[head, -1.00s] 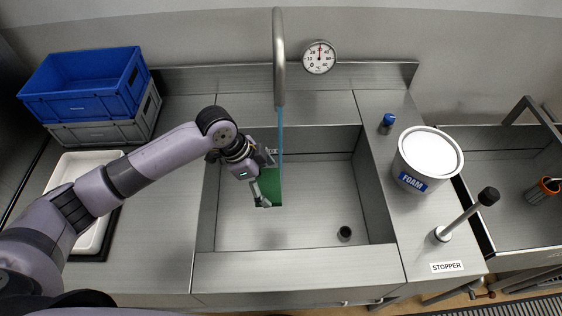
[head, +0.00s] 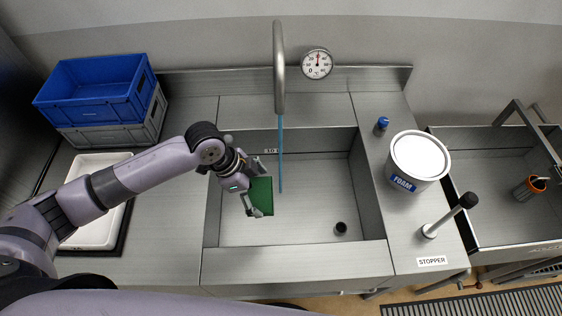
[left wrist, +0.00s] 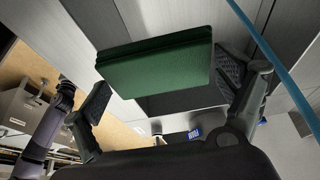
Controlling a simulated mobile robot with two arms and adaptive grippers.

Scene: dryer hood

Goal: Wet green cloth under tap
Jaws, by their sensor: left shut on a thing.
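The green cloth (head: 262,197) is a folded pad over the left part of the sink basin (head: 310,215). My left gripper (head: 257,186) is shut on it. In the left wrist view the cloth (left wrist: 158,62) sits between the two fingers. The tap (head: 279,65) is a tall curved metal spout at the back. A thin blue water stream (head: 280,155) falls from it, just right of the cloth and apart from it. The stream also shows in the left wrist view (left wrist: 275,62).
Blue crate (head: 97,92) and grey crate (head: 120,130) are stacked at left, above a white tray (head: 92,225). The basin's right side is clear.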

